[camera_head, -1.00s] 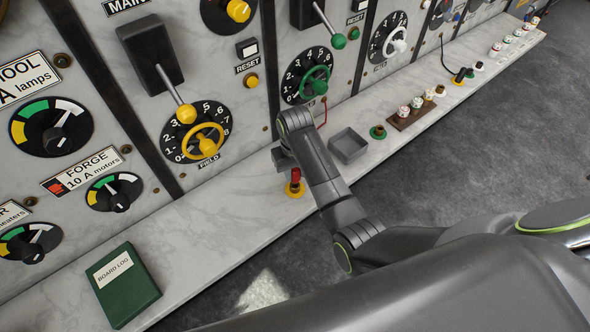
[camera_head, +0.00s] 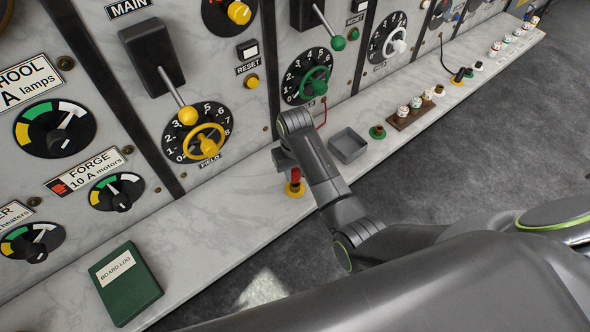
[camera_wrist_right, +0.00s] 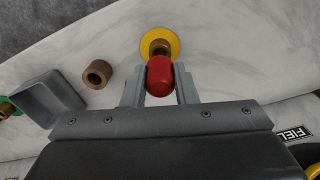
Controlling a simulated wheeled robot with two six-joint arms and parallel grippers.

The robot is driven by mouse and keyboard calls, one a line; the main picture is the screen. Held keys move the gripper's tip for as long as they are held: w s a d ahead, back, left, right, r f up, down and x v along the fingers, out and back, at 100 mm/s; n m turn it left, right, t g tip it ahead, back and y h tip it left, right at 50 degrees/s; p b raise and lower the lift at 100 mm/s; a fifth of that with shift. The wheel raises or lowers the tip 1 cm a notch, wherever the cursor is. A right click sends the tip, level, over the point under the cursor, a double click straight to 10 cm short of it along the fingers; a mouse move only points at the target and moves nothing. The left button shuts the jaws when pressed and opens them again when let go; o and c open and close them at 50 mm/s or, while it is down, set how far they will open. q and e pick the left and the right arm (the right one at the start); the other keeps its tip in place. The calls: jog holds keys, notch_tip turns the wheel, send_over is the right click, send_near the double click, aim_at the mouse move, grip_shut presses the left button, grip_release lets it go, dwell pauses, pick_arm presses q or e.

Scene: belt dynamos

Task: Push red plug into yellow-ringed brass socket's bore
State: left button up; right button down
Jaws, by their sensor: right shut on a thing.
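The red plug (camera_wrist_right: 160,77) is between the fingers of my right gripper (camera_wrist_right: 160,92), which is shut on it. In the head view the red plug (camera_head: 295,174) stands roughly upright under my right gripper (camera_head: 287,165), just above the yellow-ringed brass socket (camera_head: 295,189). In the wrist view the socket's yellow ring (camera_wrist_right: 173,37) and part of its brass collar show just beyond the plug. The plug's lower end meets or overlaps the brass; I cannot tell how deep it sits. The bore is hidden. My left gripper is not in view.
A grey open tray (camera_head: 348,146) stands right of the socket, with a green-ringed socket (camera_head: 377,132) past it. A brown ring-shaped piece (camera_wrist_right: 98,74) lies near the tray in the wrist view. A green board log (camera_head: 126,284) lies on the shelf at left.

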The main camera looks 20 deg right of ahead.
aim_at(295, 178)
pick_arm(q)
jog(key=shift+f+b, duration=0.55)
pick_arm(e)
jog(key=shift+f, duration=1.75)
jog(key=c, duration=1.1)
grip_release()
jog(key=shift+r, duration=0.1)
